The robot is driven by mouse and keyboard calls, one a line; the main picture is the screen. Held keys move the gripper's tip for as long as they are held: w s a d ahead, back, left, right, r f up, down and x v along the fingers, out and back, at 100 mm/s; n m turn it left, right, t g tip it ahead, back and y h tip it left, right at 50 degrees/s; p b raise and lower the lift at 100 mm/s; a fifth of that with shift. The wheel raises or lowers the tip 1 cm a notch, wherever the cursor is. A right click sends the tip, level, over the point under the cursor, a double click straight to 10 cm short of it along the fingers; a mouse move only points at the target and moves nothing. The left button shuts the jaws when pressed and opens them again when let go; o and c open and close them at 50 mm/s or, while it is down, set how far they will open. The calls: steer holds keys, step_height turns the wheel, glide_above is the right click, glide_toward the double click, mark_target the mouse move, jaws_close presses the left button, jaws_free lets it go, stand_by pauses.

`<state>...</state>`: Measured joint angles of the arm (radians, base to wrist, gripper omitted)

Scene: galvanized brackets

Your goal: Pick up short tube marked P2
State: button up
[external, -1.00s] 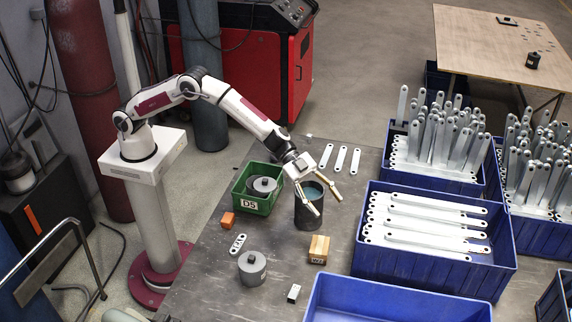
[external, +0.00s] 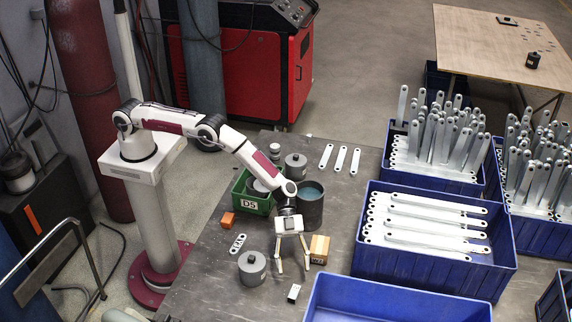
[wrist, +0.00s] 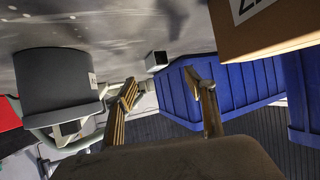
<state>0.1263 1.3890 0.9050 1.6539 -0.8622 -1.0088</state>
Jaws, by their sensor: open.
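A short square tube (external: 293,294), light grey with a dark open end, lies on the metal table near the front blue crate. It also shows in the wrist view (wrist: 156,61), just beyond my fingertips; its marking cannot be read. My gripper (external: 293,268) points down with its two fingers spread and nothing between them. In the external view it is just behind the tube and apart from it. In the wrist view my gripper (wrist: 161,81) has one finger on each side, with the tube slightly above the gap.
A tan box (external: 319,249) stands close to the right finger. A grey lidded can (external: 252,267) stands to the left. The empty-looking blue crate (external: 400,291) is close on the right. A dark cylinder (external: 310,211) and green bin (external: 249,205) stand behind.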

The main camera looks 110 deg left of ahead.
mark_target(294, 288)
steer(key=shift+s+d+f, duration=0.1)
steer(key=shift+s+f, duration=0.1)
steer(key=shift+f, duration=0.1)
steer(key=shift+d+f, duration=0.1)
steer(key=shift+w+d+f, duration=0.1)
steer(key=shift+d, duration=0.05)
steer(key=shift+x, duration=0.95)
steer(key=shift+d, duration=0.15)
steer(key=shift+r+x, duration=0.2)
steer(key=shift+x, duration=1.55)
steer(key=shift+x, duration=0.8)
steer(key=shift+d, duration=0.1)
